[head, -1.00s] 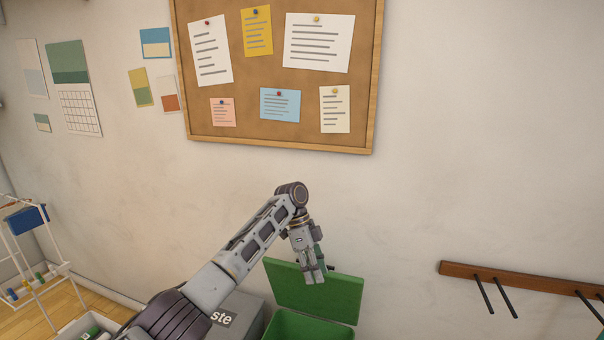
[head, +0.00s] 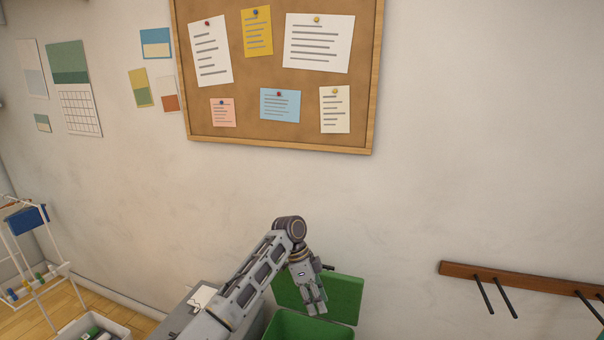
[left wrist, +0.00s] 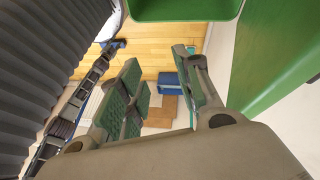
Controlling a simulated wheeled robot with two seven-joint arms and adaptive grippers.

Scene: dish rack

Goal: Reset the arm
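My left gripper (head: 317,310) hangs down in front of the raised green lid (head: 345,297), above the open green bin (head: 310,328). In the left wrist view its two fingers (left wrist: 165,78) stand apart with a clear gap and nothing between them. My left arm comes up from the bottom of the head view and bends down at the wrist.
A grey bin with a white label (head: 201,297) stands left of the green bin, partly behind my arm. A white crate (head: 72,328) and a white rack (head: 35,270) are at the left.

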